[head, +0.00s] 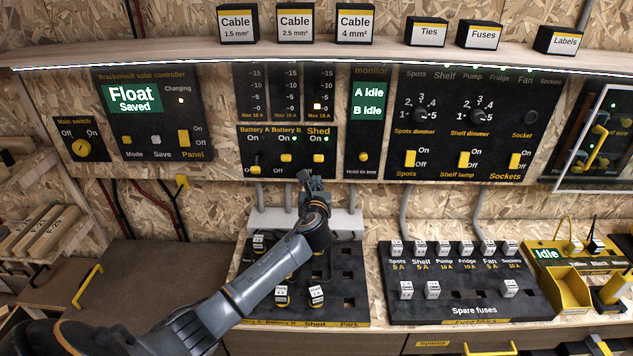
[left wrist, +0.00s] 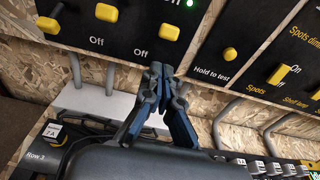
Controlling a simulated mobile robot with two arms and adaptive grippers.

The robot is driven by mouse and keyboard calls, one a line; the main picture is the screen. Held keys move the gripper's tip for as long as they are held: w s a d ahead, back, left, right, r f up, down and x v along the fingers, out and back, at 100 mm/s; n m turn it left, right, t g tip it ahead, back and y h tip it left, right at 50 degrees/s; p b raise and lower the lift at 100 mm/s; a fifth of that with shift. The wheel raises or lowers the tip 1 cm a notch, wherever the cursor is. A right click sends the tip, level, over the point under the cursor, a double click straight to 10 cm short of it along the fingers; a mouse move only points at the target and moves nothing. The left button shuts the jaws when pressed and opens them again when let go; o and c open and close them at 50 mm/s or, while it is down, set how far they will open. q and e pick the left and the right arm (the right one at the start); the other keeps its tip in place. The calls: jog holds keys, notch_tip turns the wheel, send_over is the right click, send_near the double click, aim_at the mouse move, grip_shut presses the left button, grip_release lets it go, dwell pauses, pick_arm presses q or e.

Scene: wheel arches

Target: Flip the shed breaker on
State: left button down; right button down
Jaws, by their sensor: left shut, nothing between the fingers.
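The Shed breaker (head: 318,159) is the rightmost of three yellow levers on the black breaker panel (head: 271,143). Its lever sits higher than the Battery A lever (head: 255,170), which points down at Off. A green light (head: 326,139) is lit beside the Shed On label. In the left wrist view the Shed lever (left wrist: 166,31) stands above its Off label, with a green light (left wrist: 190,3) above. My left gripper (head: 305,176) is shut and empty, just below the panel. In the left wrist view its fingertips (left wrist: 160,72) are below the Shed lever, apparently apart from it. My right gripper is out of view.
The Battery B lever (head: 286,158) is close to the left of Shed. The monitor panel (head: 367,123) is to the right. A grey conduit block (head: 345,222) and a black plug board (head: 350,258) lie under my left arm. A shelf (head: 180,53) overhangs the panels.

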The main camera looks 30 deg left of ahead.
pick_arm(q)
jog(key=shift+s+d+r, duration=0.75)
jog(key=shift+s+r, duration=0.15)
jog(key=shift+r, duration=0.15)
